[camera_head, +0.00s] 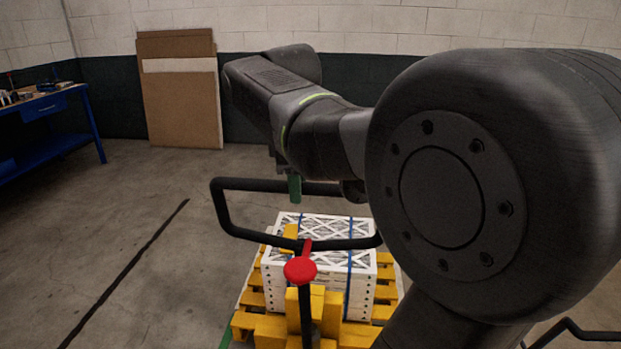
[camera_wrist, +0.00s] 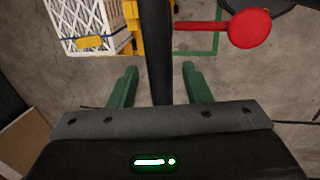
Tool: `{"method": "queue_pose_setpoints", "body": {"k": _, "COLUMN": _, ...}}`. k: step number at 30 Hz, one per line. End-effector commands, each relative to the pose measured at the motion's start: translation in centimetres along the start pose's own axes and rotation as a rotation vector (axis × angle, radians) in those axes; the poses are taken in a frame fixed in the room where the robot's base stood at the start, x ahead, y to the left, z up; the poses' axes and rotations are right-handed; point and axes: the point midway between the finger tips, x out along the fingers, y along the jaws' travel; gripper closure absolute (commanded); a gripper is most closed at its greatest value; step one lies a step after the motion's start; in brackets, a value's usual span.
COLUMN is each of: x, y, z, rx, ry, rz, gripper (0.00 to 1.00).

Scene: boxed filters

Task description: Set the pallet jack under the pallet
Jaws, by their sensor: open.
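The pallet jack's black looped handle (camera_head: 218,205) rises in front of the load, with a red lever (camera_head: 300,270) below the loop and a yellow body (camera_head: 318,303). Behind it a yellow pallet (camera_head: 248,300) carries strapped white boxed filters (camera_head: 340,232). Whether the forks are under the pallet is hidden. My gripper (camera_head: 292,187) is at the far bar of the loop. In the wrist view my gripper (camera_wrist: 157,82) has its green fingers apart, with the black handle bar (camera_wrist: 158,45) between them and a gap on each side. The red lever (camera_wrist: 250,28) shows to the right.
A blue workbench (camera_head: 45,110) with tools stands at the left. Brown boards (camera_head: 180,105) lean on the back wall. A dark line runs along the open floor at left. A green floor marking (camera_wrist: 215,45) shows near the pallet. My arm covers the right side.

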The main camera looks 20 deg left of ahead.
Motion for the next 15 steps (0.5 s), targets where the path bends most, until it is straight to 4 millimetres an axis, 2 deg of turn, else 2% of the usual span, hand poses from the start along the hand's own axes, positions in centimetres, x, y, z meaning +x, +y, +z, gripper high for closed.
{"method": "queue_pose_setpoints", "body": {"k": 2, "x": -0.01, "y": 0.0, "z": 0.0, "rx": 0.0, "ry": 0.0, "rz": 0.0, "gripper": 0.56}}
{"method": "queue_pose_setpoints", "body": {"k": 9, "x": -0.03, "y": -0.01, "z": 0.01, "rx": 0.0, "ry": 0.0, "rz": 0.0, "gripper": 1.0}}
{"method": "queue_pose_setpoints", "body": {"k": 15, "x": -0.05, "y": 0.08, "z": 0.01, "rx": 0.0, "ry": -0.001, "rz": -0.001, "gripper": 1.0}}
